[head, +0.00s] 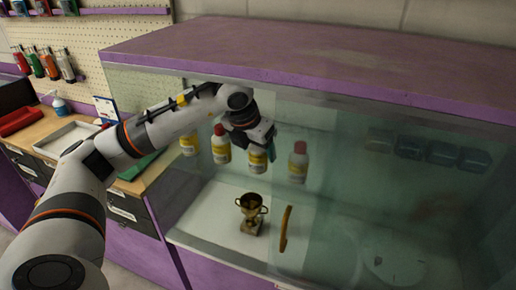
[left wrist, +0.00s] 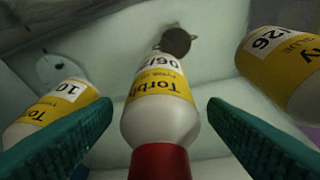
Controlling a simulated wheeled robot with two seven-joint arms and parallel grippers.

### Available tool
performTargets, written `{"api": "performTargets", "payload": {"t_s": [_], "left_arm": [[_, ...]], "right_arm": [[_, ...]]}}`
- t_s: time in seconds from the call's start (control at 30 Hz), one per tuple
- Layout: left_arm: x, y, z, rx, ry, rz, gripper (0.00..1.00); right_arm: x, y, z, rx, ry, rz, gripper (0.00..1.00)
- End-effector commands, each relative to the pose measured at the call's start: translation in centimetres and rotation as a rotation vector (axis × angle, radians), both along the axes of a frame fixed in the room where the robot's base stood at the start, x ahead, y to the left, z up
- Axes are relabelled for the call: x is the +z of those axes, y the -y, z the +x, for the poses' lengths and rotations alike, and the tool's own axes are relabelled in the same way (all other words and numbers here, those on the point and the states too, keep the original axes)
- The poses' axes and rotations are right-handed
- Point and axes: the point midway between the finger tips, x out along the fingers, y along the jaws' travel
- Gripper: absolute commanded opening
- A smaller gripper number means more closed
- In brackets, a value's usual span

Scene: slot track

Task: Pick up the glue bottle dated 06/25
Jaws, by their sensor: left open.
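Several white glue bottles with yellow labels and red caps are in the glass case. My left gripper (head: 256,138) is open over one bottle (head: 257,160), whose cap it hides in the head view. In the left wrist view a bottle (left wrist: 158,90) stands between the open green fingers of my left gripper (left wrist: 160,104), with gaps on both sides. Its label shows a date starting "06/"; the end is hard to read. A neighbouring bottle at left (left wrist: 58,108) shows "10", and one at right (left wrist: 285,65) shows "/26". My right gripper is not in view.
A trophy cup (head: 251,212) stands on the case floor below. Other bottles (head: 221,145) (head: 298,162) flank the gripper closely. The purple case top (head: 320,60) is above the arm, and a glass pane with a curved handle (head: 285,228) is to the right.

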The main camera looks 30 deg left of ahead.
Motion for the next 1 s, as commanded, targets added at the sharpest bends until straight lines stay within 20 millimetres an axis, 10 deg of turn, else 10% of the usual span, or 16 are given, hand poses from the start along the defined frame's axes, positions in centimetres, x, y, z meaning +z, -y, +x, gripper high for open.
{"api": "performTargets", "payload": {"t_s": [0.37, 0.67, 1.0], "left_arm": [[-1.2, 0.0, 0.5, -0.001, 0.0, 0.0, 0.66], [-1.1, 0.0, 0.5, -0.001, 0.001, 0.0, 0.18], [-1.0, 0.0, 0.5, 0.0, 0.003, -0.001, 0.18]], "right_arm": [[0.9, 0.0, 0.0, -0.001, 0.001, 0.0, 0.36], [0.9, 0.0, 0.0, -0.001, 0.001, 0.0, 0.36], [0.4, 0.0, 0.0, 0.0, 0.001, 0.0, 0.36]]}}
